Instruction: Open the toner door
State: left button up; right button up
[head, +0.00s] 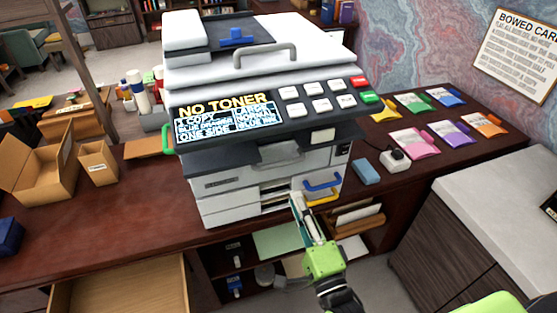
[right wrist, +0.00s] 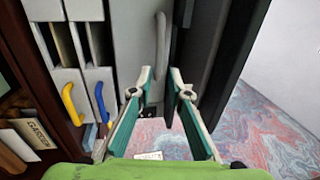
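The copier (head: 250,120) stands on the desk, its screen reading "NO TONER". In the right wrist view its pale grey front panel (right wrist: 135,30) carries a grey handle (right wrist: 161,55); I take this panel as the toner door, and it looks shut. My right gripper (head: 297,198) is in front of the copier's lower front in the head view. In the right wrist view the gripper (right wrist: 160,75) is open and empty, its fingertips on either side of the handle's near end. I cannot tell whether they touch it. My left gripper is not in view.
A blue handle (head: 322,182) and a yellow handle (head: 322,198) are on the drawers close to my right gripper. Coloured packets (head: 453,134) and a blue block (head: 366,172) lie on the desk at right. Open cardboard boxes (head: 40,172) stand at left above an open drawer (head: 120,290).

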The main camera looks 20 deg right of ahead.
aim_at(281, 162)
jog(key=w+p, duration=0.1)
jog(key=w, duration=0.3)
jog(key=w+r+p, duration=0.1)
jog(key=w, duration=0.3)
jog(key=w+r+p, duration=0.1)
jog(key=w, duration=0.3)
jog(key=shift+w+a+r, duration=0.1)
jog(key=shift+a, duration=0.2)
grip_shut()
